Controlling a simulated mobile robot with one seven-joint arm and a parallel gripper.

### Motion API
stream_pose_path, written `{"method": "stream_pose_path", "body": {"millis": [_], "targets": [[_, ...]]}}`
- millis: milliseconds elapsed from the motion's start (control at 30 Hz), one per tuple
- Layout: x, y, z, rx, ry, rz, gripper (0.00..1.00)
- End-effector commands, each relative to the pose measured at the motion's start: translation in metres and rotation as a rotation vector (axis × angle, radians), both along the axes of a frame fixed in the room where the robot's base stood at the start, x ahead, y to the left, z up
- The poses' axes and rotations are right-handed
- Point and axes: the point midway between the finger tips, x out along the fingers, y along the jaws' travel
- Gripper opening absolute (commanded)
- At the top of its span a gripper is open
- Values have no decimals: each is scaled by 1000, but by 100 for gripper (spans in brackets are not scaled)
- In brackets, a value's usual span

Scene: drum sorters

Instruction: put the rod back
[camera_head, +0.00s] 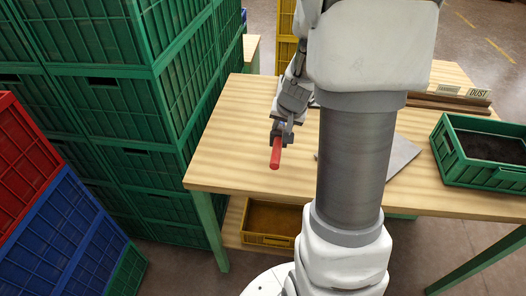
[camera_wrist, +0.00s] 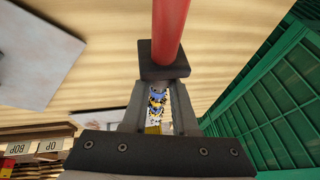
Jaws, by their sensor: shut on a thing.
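A red rod (camera_head: 275,153) is held in my gripper (camera_head: 281,132) above the left part of the wooden table (camera_head: 237,120). In the wrist view the red rod (camera_wrist: 168,28) runs out past the dark pads of my gripper (camera_wrist: 164,62), which is shut on it. The rod's near end points toward the table's front edge. The part between the jaws is hidden. Whether the rod touches the table is not clear.
Tall stacks of green crates (camera_head: 112,100) stand close on the left. A green crate with dark contents (camera_head: 449,150) sits at the table's right. A grey plate (camera_head: 401,155) lies mid-table, partly behind my arm. Labelled boards (camera_head: 462,97) lie at the back right. A yellow crate (camera_head: 268,239) is below.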

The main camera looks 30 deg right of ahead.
Motion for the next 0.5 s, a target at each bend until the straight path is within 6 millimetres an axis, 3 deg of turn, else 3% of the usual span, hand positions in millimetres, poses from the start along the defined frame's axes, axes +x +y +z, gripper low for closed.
{"method": "stream_pose_path", "body": {"millis": [100, 233, 500], "targets": [[2, 27, -15, 0, 1, 4, 0], [3, 46, -27, 0, 0, 1, 0], [4, 55, -41, -1, -2, -5, 0]]}}
